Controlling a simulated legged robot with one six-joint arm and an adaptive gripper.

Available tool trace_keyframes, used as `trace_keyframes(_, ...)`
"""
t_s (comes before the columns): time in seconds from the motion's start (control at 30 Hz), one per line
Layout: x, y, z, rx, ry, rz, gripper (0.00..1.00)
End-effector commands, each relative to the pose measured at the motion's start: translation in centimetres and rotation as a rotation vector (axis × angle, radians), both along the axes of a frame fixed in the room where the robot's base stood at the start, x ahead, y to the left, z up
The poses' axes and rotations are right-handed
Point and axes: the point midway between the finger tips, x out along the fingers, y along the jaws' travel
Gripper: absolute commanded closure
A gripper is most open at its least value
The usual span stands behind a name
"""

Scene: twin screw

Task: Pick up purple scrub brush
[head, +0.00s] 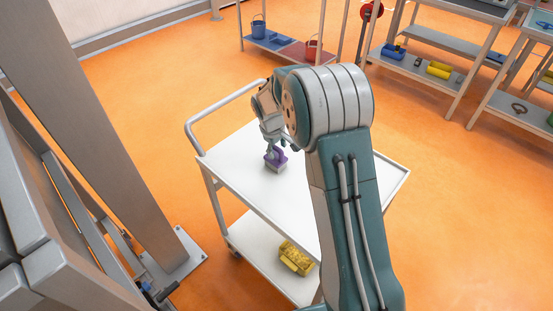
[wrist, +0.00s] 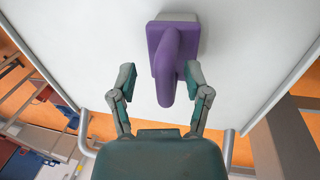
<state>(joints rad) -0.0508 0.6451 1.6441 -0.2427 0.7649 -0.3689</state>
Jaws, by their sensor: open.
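The purple scrub brush (head: 276,160) sits on the white top shelf of a cart (head: 262,196), with its handle up and its pale bristle side down. In the wrist view the purple brush (wrist: 165,58) lies between and beyond my open fingers. My gripper (head: 270,143) is just above the brush in the head view. In the wrist view my gripper (wrist: 158,80) has its two fingers spread, with the brush handle between them and nearer the right finger.
The cart has a grey rail handle (head: 192,132) at its far left end. A yellow object (head: 296,257) is on its lower shelf. A metal post (head: 110,130) stands to the left. Shelves with blue and yellow items stand at the back right. The cart top around the brush is clear.

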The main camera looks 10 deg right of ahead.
Motion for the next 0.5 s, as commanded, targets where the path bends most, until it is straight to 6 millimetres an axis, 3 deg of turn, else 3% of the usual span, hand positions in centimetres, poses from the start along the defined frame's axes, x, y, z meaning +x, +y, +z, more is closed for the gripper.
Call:
trace_keyframes(0.1, 0.00, 0.20, 0.02, -0.002, 0.001, 0.002, 0.38)
trace_keyframes(0.23, 0.01, 0.22, 0.03, -0.002, 0.001, 0.002, 0.95)
trace_keyframes(0.27, 0.01, 0.22, 0.03, -0.002, 0.001, 0.002, 1.00)
trace_keyframes(0.5, 0.01, 0.18, 0.00, -0.001, 0.001, 0.001, 1.00)
